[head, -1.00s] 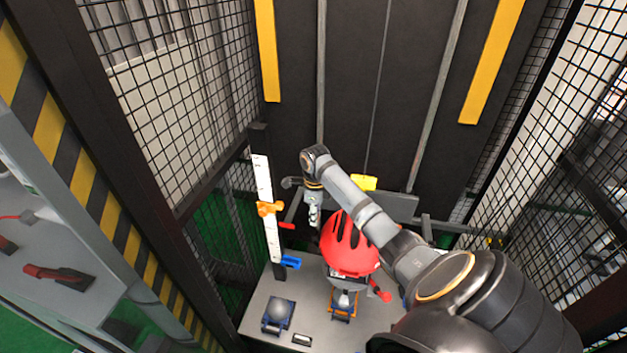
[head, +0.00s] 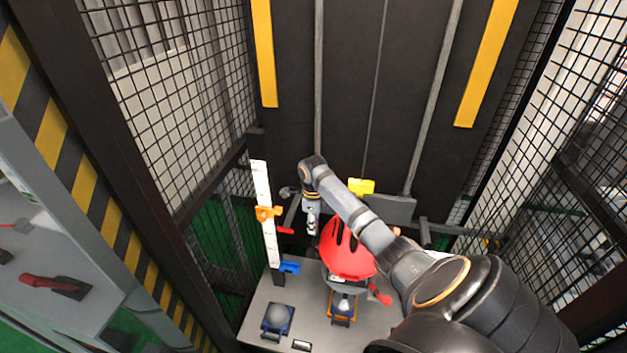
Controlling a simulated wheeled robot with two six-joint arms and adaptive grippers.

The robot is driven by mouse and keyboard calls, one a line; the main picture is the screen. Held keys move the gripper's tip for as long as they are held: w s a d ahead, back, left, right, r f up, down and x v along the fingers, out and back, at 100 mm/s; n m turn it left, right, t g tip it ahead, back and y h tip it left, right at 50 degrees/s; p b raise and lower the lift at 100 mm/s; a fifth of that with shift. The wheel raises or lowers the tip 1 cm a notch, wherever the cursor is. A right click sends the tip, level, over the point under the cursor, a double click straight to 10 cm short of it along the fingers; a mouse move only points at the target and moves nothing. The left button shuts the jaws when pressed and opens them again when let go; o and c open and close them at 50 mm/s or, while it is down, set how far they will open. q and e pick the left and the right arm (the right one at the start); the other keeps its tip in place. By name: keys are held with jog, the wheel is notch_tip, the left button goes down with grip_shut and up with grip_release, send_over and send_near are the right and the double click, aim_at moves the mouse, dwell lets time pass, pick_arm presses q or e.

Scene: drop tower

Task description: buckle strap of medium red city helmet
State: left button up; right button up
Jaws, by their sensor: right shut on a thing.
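The red city helmet (head: 345,254) with dark vents sits on a headform above the grey base plate (head: 378,325), in the lower middle of the head view. My right arm reaches across from the lower right and covers part of the helmet's upper right. My right gripper (head: 311,226) points down just left of the helmet's upper edge. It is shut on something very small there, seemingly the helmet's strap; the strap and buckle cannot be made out. My left gripper is not in view.
A white upright scale (head: 264,205) with an orange slider (head: 267,213) and a blue clamp (head: 289,267) stands left of the helmet. A red-handled lever (head: 381,294) is at its right. Mesh walls (head: 185,110) enclose both sides.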

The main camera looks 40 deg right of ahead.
jog(key=shift+f, duration=0.2)
jog(key=shift+f, duration=0.2)
jog(key=shift+f+b, duration=0.45)
jog(key=shift+f, duration=0.75)
jog(key=shift+f+p, duration=0.1)
jog(key=shift+p, duration=0.25)
jog(key=o, duration=0.8)
jog(key=shift+f, duration=0.1)
jog(key=shift+o, duration=0.2)
jog(key=shift+d, duration=0.1)
